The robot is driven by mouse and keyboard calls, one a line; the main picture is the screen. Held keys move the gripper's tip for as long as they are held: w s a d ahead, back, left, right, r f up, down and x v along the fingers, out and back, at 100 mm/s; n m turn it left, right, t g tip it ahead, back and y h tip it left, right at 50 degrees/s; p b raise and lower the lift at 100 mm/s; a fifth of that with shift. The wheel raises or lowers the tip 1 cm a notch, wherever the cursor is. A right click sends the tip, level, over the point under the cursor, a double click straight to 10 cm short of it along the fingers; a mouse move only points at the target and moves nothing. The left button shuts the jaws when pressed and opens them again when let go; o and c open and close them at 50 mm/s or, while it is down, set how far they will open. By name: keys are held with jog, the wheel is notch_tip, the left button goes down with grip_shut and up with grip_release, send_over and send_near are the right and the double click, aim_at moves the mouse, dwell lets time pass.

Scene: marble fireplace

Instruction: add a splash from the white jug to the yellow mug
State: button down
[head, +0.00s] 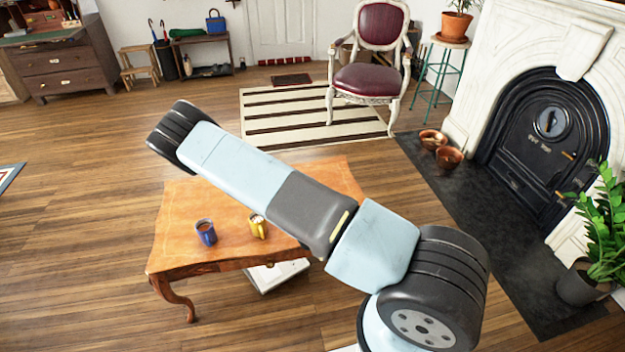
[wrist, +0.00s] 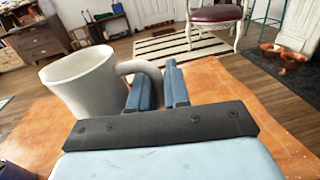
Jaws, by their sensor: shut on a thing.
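The white jug (wrist: 85,85) is in the wrist view, left of my gripper's fingers, with its handle toward them. My gripper (wrist: 157,82) is shut on the jug's handle. The jug looks roughly upright, with its open rim up; its contents cannot be seen. The yellow mug (head: 257,227) stands upright on the wooden table (head: 185,215) in the head view, just left of my arm. I cannot make it out in the wrist view. In the head view my arm hides my gripper and the jug.
A blue mug (head: 205,232) with dark contents stands on the table left of the yellow mug. A white box-like object (head: 276,275) lies low under the table's front edge. A red-seated chair (head: 368,80) stands behind, and a fireplace (head: 545,125) is at the right.

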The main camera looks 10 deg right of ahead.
jog(key=shift+s+a+f+m+g+h, duration=0.7)
jog(key=shift+s+a+f+m+h, duration=0.65)
jog(key=shift+a+f+h, duration=1.6)
jog(key=shift+w+a+r+n+y, duration=0.2)
jog(key=shift+a+r+n, duration=0.4)
jog(key=shift+n, duration=0.6)
jog(key=shift+w+a+r+n+y, duration=0.1)
jog(key=shift+a+r+n+y, duration=0.15)
jog(key=shift+a+r+n, duration=0.7)
jog(key=shift+w+a+r+n+y, duration=0.2)
jog(key=shift+r+n, duration=0.2)
jog(key=shift+n, duration=1.1)
jog(key=shift+a+r+n, duration=0.1)
jog(key=shift+r+n, duration=0.35)
jog(key=shift+n, duration=0.05)
